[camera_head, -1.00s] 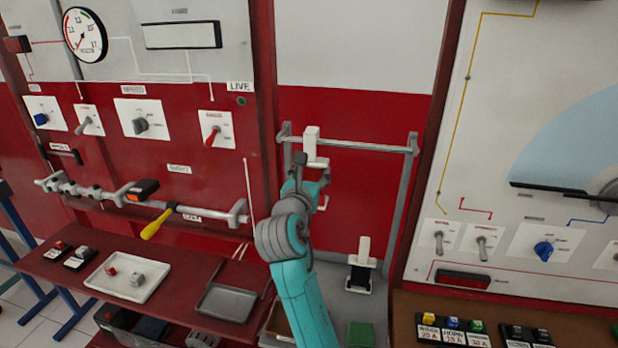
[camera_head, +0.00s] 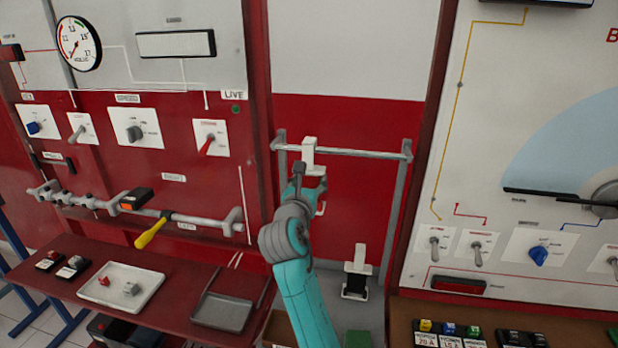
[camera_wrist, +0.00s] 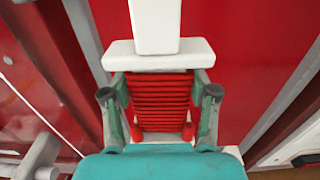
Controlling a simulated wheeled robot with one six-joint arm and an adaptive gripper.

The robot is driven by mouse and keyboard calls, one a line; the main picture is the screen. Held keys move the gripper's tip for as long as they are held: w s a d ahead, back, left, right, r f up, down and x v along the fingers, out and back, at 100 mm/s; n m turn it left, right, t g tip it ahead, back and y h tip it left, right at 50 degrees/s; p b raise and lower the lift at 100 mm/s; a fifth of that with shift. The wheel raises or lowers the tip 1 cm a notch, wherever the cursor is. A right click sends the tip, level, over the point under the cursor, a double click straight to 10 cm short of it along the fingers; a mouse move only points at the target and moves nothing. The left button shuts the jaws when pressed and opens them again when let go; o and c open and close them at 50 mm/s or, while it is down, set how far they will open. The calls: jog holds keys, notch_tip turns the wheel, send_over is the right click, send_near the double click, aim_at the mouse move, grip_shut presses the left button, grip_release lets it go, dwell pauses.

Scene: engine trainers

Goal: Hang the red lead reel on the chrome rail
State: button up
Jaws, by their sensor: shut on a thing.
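The red lead reel is a white frame with red windings; it fills the middle of the wrist view (camera_wrist: 160,100), with a white stem above its crossbar. My gripper (camera_wrist: 160,97) is shut on it, one finger at each side. In the head view, the reel's white upper part (camera_head: 308,150) stands upright at the left part of the chrome rail (camera_head: 365,153), overlapping it. I cannot tell whether its hook is over the rail or in front of it. My arm hides most of the reel there.
A white-and-black reel (camera_head: 356,272) stands below the rail's right half. The rail's right half is clear. Panels with switches flank the bay. A yellow-handled tool (camera_head: 152,232) is at left, above a white tray (camera_head: 150,282) and a grey tray (camera_head: 222,312).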

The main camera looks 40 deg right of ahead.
dwell(0.3)
jog(key=o, duration=1.3)
jog(key=shift+o, duration=0.2)
jog(key=shift+a, duration=0.1)
jog(key=v, duration=1.1)
jog(key=shift+s+a, duration=0.25)
jog(key=shift+s, duration=0.1)
jog(key=shift+f, duration=0.1)
